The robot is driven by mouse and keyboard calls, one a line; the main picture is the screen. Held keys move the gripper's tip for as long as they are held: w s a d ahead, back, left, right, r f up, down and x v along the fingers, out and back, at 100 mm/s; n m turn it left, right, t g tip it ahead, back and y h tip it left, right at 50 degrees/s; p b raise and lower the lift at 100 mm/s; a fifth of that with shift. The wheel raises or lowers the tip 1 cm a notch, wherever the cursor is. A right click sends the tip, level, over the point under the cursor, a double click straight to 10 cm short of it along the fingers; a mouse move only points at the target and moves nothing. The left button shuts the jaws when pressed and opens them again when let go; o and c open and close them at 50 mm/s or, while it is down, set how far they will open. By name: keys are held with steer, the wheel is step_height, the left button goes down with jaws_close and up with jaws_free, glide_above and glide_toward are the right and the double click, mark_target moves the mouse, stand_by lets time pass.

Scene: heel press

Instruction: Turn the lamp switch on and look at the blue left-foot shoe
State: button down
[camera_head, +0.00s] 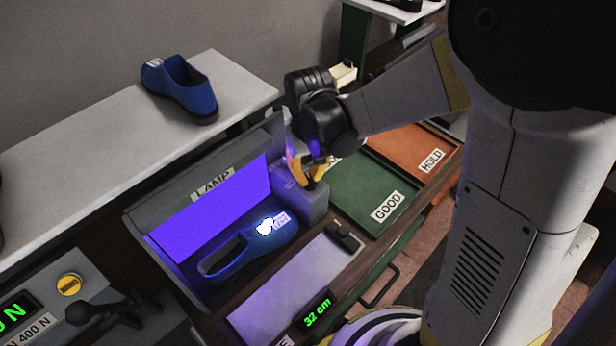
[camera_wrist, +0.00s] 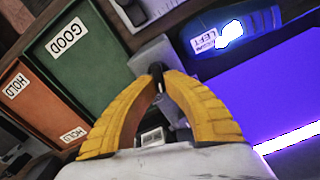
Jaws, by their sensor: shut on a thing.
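The lamp box (camera_head: 150,212), labelled LAMP, is lit violet inside. A blue shoe (camera_head: 232,258) lies in it, with a bright white glowing patch beside its label. In the wrist view the blue shoe (camera_wrist: 262,22) carries a label that reads LEFT. My gripper (camera_head: 310,182) is at the grey block (camera_head: 308,207) on the lamp box's right end. In the wrist view the yellow fingers of my gripper (camera_wrist: 157,75) close on the small dark lamp switch (camera_wrist: 158,80). The switch is mostly hidden by the fingers.
Another blue shoe (camera_head: 182,86) stands on the white shelf (camera_head: 90,140). A green GOOD tray (camera_head: 375,180) and an orange HOLD tray (camera_head: 415,148) lie to the right, looking empty. A measuring plate (camera_head: 285,290) with a 32 cm display is in front of the lamp box.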

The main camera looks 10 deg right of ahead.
mark_target(310, 176)
steer(key=shift+m, duration=1)
steer(key=shift+d, duration=0.1)
steer(key=c, duration=1.5)
jaws_free()
step_height(310, 176, up, 12)
